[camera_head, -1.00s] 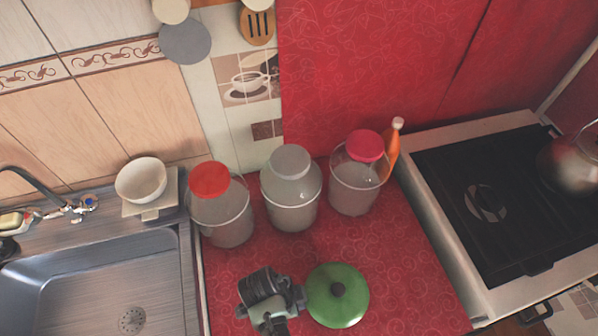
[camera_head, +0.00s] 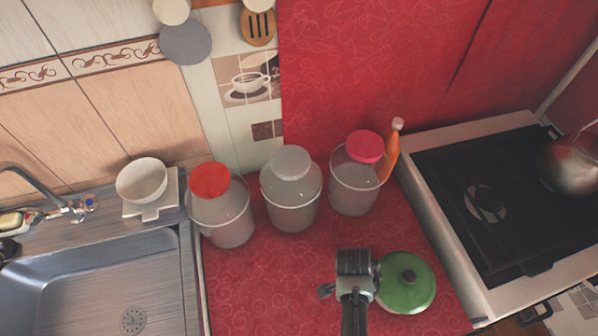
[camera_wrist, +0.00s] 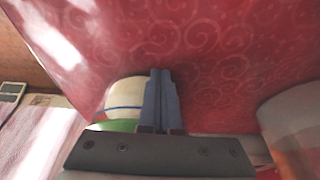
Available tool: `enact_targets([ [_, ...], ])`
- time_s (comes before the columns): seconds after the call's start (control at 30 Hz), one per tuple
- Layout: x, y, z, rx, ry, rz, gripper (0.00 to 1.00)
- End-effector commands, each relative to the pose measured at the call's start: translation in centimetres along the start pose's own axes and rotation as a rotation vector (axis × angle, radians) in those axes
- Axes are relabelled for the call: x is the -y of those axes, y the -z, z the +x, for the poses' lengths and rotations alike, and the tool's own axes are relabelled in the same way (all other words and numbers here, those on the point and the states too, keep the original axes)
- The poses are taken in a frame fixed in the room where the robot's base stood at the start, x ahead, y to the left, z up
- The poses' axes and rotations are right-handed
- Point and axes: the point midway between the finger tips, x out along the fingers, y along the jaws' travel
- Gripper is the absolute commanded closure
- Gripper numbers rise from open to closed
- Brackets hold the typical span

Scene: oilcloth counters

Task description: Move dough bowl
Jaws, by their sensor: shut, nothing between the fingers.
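A pot with a green lid and dark knob (camera_head: 406,283) sits on the red counter, right of my gripper (camera_head: 357,268). In the wrist view its pale side with a blue line (camera_wrist: 124,98) shows just left of the shut fingers (camera_wrist: 161,100), close to or touching them. The fingers are hidden in the head view. A white bowl (camera_head: 142,181) stands on a small white scale (camera_head: 152,205) beside the sink, far from my gripper. The pictures do not show which vessel holds dough.
Three lidded jars, with red (camera_head: 210,180), grey (camera_head: 290,163) and pink (camera_head: 364,147) lids, stand along the back. An orange bottle (camera_head: 392,155) is beside them. The stove (camera_head: 490,200) is at right, the sink (camera_head: 110,290) at left. The red counter's (camera_head: 265,290) front left is clear.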

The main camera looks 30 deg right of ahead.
Motion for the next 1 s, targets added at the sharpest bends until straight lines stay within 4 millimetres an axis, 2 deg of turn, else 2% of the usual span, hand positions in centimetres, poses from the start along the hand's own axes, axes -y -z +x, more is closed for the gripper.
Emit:
enact_targets([
  [0.03,0.1,1.2,0.6,-0.001,0.001,0.005,1.00],
  [0.1,0.1,2.5,1.0,-0.001,0.001,0.005,1.00],
  [0.23,0.1,3.8,1.2,0.000,0.002,0.001,1.00],
  [1.0,0.0,4.0,1.2,0.001,0.001,-0.002,1.00],
])
